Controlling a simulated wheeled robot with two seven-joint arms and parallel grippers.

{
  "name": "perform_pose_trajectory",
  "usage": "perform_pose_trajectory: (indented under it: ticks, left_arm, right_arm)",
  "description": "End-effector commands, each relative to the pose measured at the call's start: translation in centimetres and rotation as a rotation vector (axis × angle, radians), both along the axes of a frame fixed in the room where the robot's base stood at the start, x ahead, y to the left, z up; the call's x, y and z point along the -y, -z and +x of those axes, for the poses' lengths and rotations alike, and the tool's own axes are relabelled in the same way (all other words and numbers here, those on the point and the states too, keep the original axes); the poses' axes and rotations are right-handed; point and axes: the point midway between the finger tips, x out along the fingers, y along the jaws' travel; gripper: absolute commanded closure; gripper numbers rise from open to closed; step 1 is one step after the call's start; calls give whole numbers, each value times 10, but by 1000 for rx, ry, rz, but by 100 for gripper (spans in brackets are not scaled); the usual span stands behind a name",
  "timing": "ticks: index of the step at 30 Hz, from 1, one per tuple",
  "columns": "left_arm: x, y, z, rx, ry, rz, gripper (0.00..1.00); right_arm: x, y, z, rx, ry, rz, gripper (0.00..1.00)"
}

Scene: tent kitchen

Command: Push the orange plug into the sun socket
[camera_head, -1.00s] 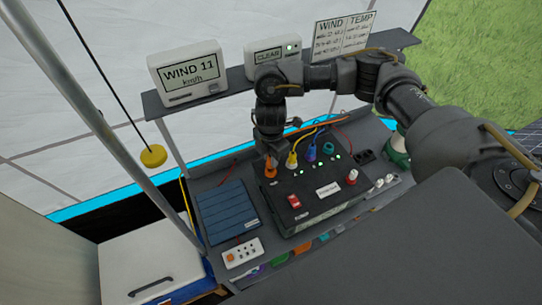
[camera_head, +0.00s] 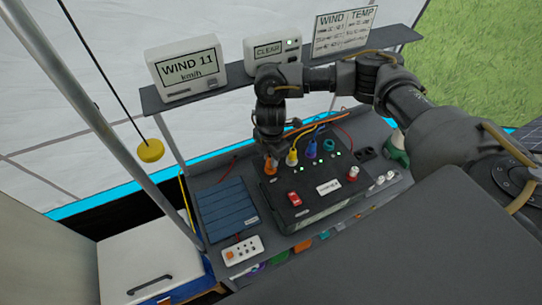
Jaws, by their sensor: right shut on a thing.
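The orange plug (camera_head: 270,168) stands at the back left corner of the black power box (camera_head: 322,202), with an orange cable running off to the right behind it. My right gripper (camera_head: 269,152) reaches down from above and is shut on the plug. The plug's lower end meets the box top; how deep it sits, and the socket under it with any sun mark, cannot be made out. My left gripper is not in view.
A shelf with displays (camera_head: 187,68) stands behind.

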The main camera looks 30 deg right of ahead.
Motion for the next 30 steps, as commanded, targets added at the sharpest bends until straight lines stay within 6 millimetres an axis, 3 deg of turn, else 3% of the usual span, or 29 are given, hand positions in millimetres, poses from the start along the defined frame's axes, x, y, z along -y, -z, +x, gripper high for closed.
perform_pose_trajectory:
  ticks: [15, 16, 21, 30]
  left_arm:
    - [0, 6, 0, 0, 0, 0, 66]
    - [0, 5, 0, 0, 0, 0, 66]
    - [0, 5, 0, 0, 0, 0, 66]
    - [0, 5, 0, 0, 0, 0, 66]
  right_arm:
    - [0, 11, 0, 0, 1, 1, 100]
    - [0, 10, 0, 0, 0, 1, 74]
    - [0, 10, 0, 0, 0, 1, 53]
    - [0, 8, 0, 1, 0, 0, 53]
